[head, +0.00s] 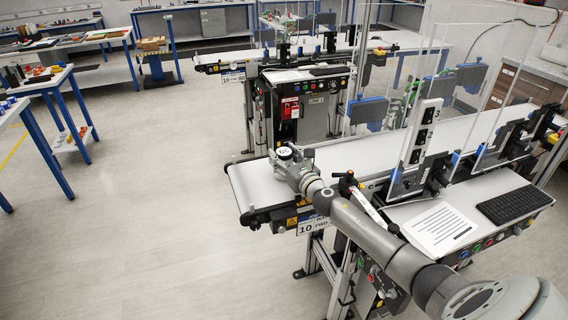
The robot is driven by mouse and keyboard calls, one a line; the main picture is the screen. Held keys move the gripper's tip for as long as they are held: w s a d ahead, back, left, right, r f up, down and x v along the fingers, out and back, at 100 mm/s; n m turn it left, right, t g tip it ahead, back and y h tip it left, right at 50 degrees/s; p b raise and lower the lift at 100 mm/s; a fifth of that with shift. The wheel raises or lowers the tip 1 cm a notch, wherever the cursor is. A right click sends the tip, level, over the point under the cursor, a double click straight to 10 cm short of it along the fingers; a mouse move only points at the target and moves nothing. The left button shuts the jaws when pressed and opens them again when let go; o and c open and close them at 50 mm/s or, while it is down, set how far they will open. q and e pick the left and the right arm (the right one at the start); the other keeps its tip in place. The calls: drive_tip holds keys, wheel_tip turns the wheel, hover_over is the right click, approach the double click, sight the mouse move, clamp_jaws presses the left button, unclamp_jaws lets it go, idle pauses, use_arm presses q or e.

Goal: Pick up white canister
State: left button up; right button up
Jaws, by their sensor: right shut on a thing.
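My right arm reaches in from the lower right, over the near end of the front conveyor. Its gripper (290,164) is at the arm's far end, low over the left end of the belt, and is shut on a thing. The fingers are mostly hidden by my own wrist. A small round white shape with dark marks shows at that end, and I take it for the white canister (284,153). Most of its body is hidden, and I cannot tell whether it touches the belt. My left gripper is not in view.
The front conveyor belt (355,152) is bare beyond the gripper, with clear upright panels and black brackets along its right side. A keyboard (515,204) and a paper sheet (438,228) lie on the side shelf. A control cabinet (305,105) stands behind. The floor at left is open.

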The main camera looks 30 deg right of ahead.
sight(284, 151)
drive_tip(key=shift+r, duration=0.15)
drive_tip(key=shift+r, duration=0.45)
wheel_tip(284, 151, up, 2)
drive_tip(key=shift+r+p, duration=0.1)
drive_tip(key=shift+p, duration=0.5)
drive_tip(key=s+d+r+b, duration=0.1)
drive_tip(key=s+d+r, duration=0.2)
drive_tip(key=s+r, duration=0.6)
drive_tip(key=shift+s+d+r, duration=0.2)
drive_tip(key=shift+s+r, duration=0.1)
drive_tip(key=shift+s, duration=1.9)
drive_tip(key=shift+s, duration=0.1)
